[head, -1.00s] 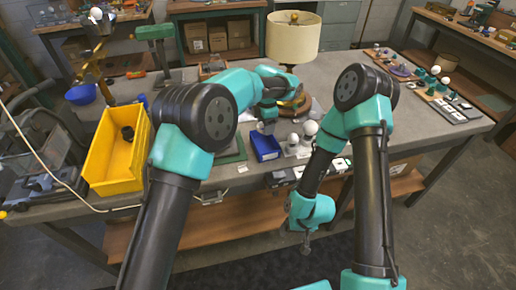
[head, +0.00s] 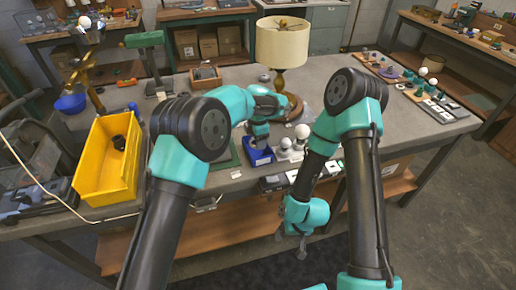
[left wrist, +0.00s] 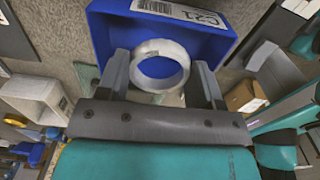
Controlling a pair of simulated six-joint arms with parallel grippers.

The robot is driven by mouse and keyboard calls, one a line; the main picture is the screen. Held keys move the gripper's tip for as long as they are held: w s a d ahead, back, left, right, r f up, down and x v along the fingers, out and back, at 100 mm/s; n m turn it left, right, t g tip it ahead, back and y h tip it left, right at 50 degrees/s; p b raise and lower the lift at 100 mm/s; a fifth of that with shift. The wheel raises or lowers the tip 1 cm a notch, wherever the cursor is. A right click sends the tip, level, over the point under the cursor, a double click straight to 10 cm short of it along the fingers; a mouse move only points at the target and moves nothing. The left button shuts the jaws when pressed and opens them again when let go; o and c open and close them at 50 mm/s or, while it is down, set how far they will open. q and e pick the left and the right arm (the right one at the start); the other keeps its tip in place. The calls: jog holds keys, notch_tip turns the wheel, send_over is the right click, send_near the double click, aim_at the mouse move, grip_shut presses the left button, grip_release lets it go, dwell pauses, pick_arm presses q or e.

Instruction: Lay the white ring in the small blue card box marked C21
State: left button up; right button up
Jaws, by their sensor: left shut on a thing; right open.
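The small blue card box (head: 264,160) stands near the front edge of the table in the head view. It fills the upper middle of the left wrist view (left wrist: 216,48), with its C21 label (left wrist: 182,13) on the far side. My left gripper (head: 258,142) is low over the box. In the left wrist view my left gripper (left wrist: 161,70) is shut on the white ring (left wrist: 158,47), one finger on each side. The ring appears against the box's interior; I cannot tell whether it touches the floor. My right gripper (head: 301,243) hangs open in front of the table, empty.
White bulbs (head: 302,131) stand close to the right of the box. A lamp with a cream shade (head: 282,42) stands behind. A yellow bin (head: 108,165) is at the left. A green mat (head: 226,157) lies left of the box.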

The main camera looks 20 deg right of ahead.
aim_at(258, 153)
pick_arm(q)
jog(key=shift+f, duration=2.45)
jog(key=shift+f, duration=0.2)
jog(key=o, duration=1)
jog(key=shift+r, duration=0.15)
notch_tip(258, 153, up, 12)
jog(key=shift+r, duration=0.1)
